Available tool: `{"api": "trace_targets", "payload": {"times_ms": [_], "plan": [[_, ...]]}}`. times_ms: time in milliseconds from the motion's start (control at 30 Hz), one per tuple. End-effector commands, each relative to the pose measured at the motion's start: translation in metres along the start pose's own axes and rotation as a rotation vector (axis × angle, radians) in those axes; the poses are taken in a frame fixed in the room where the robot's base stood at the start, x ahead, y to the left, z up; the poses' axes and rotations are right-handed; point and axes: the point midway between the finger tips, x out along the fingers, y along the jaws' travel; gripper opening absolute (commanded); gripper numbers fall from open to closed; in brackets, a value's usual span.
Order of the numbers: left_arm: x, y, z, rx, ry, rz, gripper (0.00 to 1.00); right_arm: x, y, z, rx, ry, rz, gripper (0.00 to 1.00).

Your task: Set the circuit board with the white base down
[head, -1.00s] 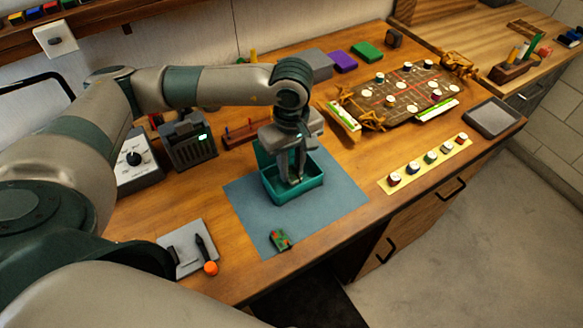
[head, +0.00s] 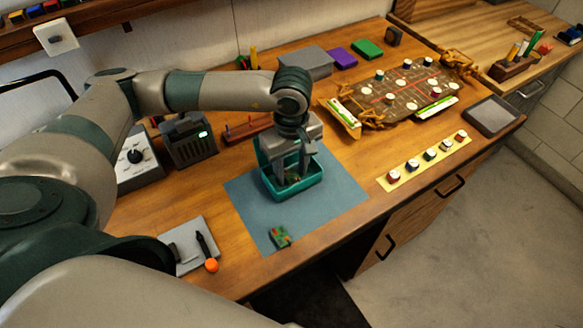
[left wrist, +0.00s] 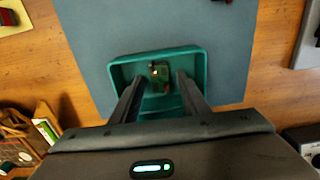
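My left gripper (head: 291,172) points down into a teal tray (head: 268,188) on the blue-grey mat. Its two fingers are apart. In the left wrist view a small green circuit board (left wrist: 160,72) lies inside the tray, just beyond and between the fingertips, with a gap on either side. I cannot make out a white base on it. A second green circuit board (head: 280,237) with reddish parts lies on the mat near its front edge, outside the tray. My right gripper is not in view.
The blue mat (head: 335,190) is bare right of the tray. A grey plate (head: 185,243) with a black tool and an orange piece lies left. A yellow strip (head: 400,178) with several knobs lies right.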

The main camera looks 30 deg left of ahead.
Motion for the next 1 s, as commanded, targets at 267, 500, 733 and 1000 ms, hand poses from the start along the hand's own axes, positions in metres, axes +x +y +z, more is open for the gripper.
{"api": "trace_targets", "payload": {"times_ms": [267,500,733,1000], "plan": [[-0.005,0.0,0.0,0.0,0.0,0.001,0.41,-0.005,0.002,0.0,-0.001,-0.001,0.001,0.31],[-0.034,0.002,-0.001,0.0,0.002,0.006,0.41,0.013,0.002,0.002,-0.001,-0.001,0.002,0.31],[-0.076,0.001,0.0,0.002,0.002,0.006,0.41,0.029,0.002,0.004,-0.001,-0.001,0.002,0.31],[-0.114,0.001,0.0,0.0,0.001,0.003,0.41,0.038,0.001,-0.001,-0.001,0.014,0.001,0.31]]}}
